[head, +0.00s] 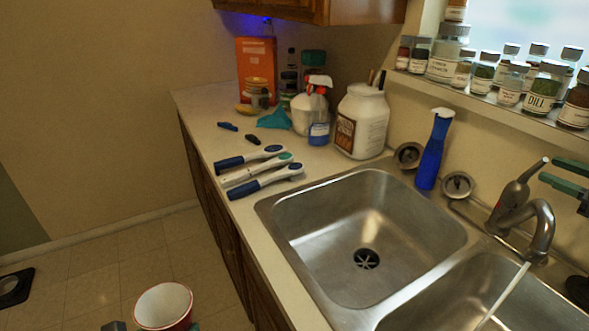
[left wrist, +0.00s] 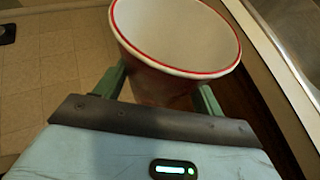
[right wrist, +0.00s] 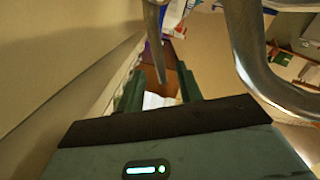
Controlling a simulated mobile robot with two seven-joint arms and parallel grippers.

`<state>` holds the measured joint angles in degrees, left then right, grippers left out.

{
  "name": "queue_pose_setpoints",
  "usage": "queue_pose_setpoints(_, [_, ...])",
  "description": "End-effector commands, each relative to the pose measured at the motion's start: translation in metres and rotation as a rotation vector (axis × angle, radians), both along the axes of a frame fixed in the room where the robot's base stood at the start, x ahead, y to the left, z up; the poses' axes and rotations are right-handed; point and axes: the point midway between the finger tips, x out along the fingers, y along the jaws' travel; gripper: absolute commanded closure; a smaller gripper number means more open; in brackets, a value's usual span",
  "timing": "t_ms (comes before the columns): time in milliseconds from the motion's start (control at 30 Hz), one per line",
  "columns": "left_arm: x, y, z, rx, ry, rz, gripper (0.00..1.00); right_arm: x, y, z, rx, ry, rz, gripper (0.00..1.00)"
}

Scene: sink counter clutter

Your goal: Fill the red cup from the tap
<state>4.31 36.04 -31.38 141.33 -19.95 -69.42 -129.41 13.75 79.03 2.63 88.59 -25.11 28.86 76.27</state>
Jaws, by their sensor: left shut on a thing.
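The red cup (head: 163,306) has a white inside and a red rim. It is upright at the bottom of the head view, over the floor left of the counter, and looks empty. My left gripper (left wrist: 160,92) is shut on the cup, one finger on each side. The tap (head: 522,215) stands behind the sink at the right, and a thin water stream (head: 505,293) runs from its spout into the right basin. My right gripper (head: 549,169) is open beside the tap's lever, its fingers apart. In the right wrist view the spout (right wrist: 250,55) passes close in front.
The left basin (head: 365,235) is empty. Blue-handled brushes (head: 262,178), a white tub (head: 362,122) and other bottles clutter the counter at left. Spice jars (head: 510,85) line the sill.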

Motion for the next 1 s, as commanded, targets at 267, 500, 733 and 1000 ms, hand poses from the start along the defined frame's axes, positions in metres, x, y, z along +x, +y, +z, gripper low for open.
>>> queue_pose_setpoints(267, [0.009, 0.000, 0.060, 0.000, -0.100, 0.000, 0.52, -0.026, -0.012, 0.011, 0.003, -0.011, -0.001, 0.64])
queue_pose_setpoints(500, [0.010, 0.000, 0.074, 0.000, -0.126, 0.000, 0.52, -0.043, -0.020, 0.005, 0.002, 0.000, -0.001, 0.64])
queue_pose_setpoints(733, [0.011, 0.000, 0.080, 0.000, -0.135, 0.000, 0.52, -0.056, -0.027, 0.004, 0.004, 0.002, 0.000, 0.64])
queue_pose_setpoints(1000, [0.010, 0.000, 0.078, 0.000, -0.131, 0.000, 0.52, -0.069, -0.033, 0.005, 0.003, 0.002, 0.000, 0.64])
